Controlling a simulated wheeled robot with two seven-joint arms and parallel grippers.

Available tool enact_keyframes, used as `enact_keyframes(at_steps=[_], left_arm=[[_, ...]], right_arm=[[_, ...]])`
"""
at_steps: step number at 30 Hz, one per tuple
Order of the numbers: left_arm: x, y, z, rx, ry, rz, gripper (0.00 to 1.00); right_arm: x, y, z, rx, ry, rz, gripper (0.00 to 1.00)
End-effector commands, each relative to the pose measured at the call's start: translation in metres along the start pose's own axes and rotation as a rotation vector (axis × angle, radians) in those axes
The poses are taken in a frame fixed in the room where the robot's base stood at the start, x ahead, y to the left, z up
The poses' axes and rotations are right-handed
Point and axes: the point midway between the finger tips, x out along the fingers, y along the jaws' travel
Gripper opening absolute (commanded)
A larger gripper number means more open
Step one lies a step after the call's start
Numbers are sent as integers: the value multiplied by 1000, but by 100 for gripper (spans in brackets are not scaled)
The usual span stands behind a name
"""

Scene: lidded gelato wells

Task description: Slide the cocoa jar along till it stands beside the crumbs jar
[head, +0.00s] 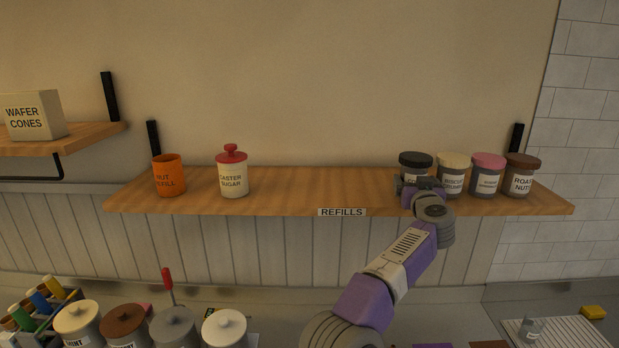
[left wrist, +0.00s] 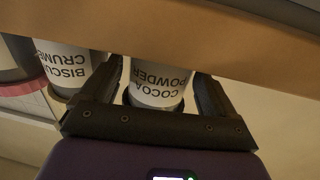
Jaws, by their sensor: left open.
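The cocoa jar (head: 416,160), grey with a black lid, stands upright on the wooden refills shelf (head: 290,185). My left gripper (head: 420,184) is in front of it and hides most of its label. In the left wrist view, which is upside down, the cocoa jar (left wrist: 158,82) is between the two open fingers of my left gripper (left wrist: 160,75). The biscuit crumbs jar (head: 453,174), with a cream lid, stands just right of the cocoa jar with a narrow gap. In the left wrist view one finger is between the cocoa jar and the crumbs jar (left wrist: 65,68).
A pink-lidded jar (head: 487,174) and a brown-lidded nuts jar (head: 522,176) continue the row to the right. A caster sugar jar (head: 232,172) and an orange container (head: 168,176) stand at the shelf's left. The shelf's middle is clear. Lidded wells (head: 125,325) are below.

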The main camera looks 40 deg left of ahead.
Motion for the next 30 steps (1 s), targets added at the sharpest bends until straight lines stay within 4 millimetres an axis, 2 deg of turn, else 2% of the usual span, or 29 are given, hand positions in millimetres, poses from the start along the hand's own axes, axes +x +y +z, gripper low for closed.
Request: enact_keyframes(at_steps=[1,3,15,30], left_arm=[[-7,0,5,-1,1,1,89],[-16,0,5,0,1,3,89],[-61,0,3,0,0,1,89],[-71,0,2,0,0,0,89]], right_arm=[[12,4,0,0,0,0,43],[19,7,-1,0,-1,0,43],[42,16,-2,0,0,0,43],[45,17,-2,0,0,0,43]])
